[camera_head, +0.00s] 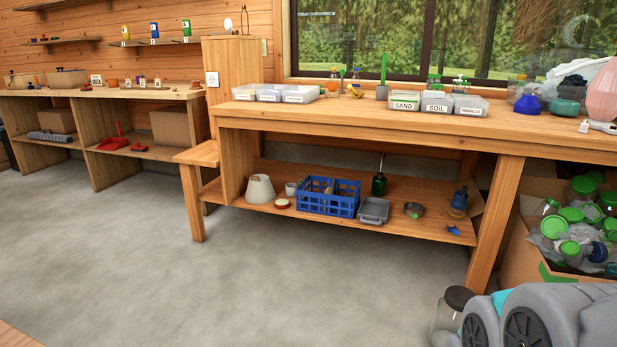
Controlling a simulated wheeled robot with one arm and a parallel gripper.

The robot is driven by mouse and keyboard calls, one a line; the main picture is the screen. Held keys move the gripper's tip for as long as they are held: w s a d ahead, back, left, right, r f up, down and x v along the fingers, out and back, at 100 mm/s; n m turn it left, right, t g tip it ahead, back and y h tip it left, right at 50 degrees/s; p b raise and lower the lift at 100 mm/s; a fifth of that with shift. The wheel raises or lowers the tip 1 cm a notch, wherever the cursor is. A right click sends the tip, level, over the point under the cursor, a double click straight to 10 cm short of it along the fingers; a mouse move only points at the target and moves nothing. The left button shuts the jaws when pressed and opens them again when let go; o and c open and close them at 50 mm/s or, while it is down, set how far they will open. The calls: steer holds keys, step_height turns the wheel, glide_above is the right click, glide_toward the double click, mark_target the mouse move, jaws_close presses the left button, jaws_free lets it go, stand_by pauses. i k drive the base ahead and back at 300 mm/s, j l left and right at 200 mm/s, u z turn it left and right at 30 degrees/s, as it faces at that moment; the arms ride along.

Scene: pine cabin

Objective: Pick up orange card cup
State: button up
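No thing in the head view is clearly an orange card cup. A small orange object (113,83) stands on the far left bench, among small jars and a white label card. It is too small to tell whether it is a card cup. My gripper is not in view. Grey rounded parts with dark discs at the bottom right look like my own arm, far from that bench.
A long wooden workbench (400,118) holds labelled trays and bottles. Its lower shelf holds a blue crate (328,197). A cardboard box (530,240) of green-lidded jars stands right. A dark-lidded jar (446,318) is near the front. The grey floor (230,270) is clear.

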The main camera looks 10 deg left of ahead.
mark_target(113, 83)
steer(key=i+j+u, duration=0.25)
steer(key=i+u, duration=0.55)
steer(key=i, duration=0.2)
steer(key=i+u, duration=0.4)
steer(key=i+l+u, duration=0.4)
steer(key=i, duration=0.15)
steer(key=i+j+u, duration=0.25)
steer(key=i, duration=0.85)
steer(key=i+u, duration=0.3)
steer(key=i, duration=0.8)
